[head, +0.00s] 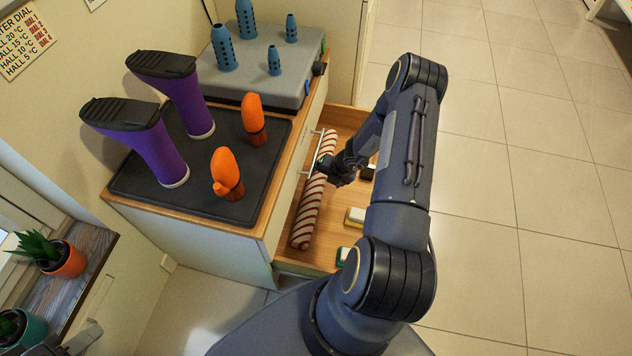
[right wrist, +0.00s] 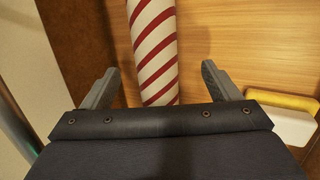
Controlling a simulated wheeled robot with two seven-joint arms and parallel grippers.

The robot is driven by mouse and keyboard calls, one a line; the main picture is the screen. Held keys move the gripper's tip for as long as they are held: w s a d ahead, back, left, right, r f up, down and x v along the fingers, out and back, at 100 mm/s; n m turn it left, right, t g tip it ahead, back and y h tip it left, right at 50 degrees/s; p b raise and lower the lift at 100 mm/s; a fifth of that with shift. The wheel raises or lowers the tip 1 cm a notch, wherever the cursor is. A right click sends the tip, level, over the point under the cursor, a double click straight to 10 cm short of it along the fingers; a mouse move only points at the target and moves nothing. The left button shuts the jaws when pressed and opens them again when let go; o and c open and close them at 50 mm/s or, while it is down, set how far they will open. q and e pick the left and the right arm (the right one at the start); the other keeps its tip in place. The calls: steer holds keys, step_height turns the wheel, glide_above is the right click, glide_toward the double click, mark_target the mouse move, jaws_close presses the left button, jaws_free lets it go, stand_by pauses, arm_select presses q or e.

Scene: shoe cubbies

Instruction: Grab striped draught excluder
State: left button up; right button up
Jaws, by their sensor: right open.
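The striped draught excluder (head: 311,205) is a long red-and-white roll. It lies in the open wooden drawer, along the side nearest the cabinet. My right gripper (head: 322,165) reaches over its middle from the right. In the right wrist view, the open fingers of my right gripper (right wrist: 160,82) stand on either side of the draught excluder (right wrist: 153,42), with gaps showing on both sides. The lower part of the roll is hidden behind the gripper body. A grey part of my left gripper (head: 75,343) shows at the bottom left corner; its jaws are not clear.
The drawer (head: 330,222) also holds brushes, including a yellow-and-white one (head: 355,216). A metal handle bar (head: 312,160) runs close beside the roll. Tiled floor (head: 520,200) is clear at right.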

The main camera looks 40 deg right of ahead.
mark_target(319, 179)
steer(key=shift+w+a, duration=0.15)
steer(key=shift+w, duration=0.2)
steer(key=b+x, duration=0.1)
steer(key=x, duration=0.4)
steer(key=shift+w+b, duration=0.1)
steer(key=shift+b, duration=0.25)
steer(key=shift+c, duration=0.4)
steer(key=c, duration=1.2)
steer(key=shift+c, duration=0.8)
steer(key=shift+r, duration=0.15)
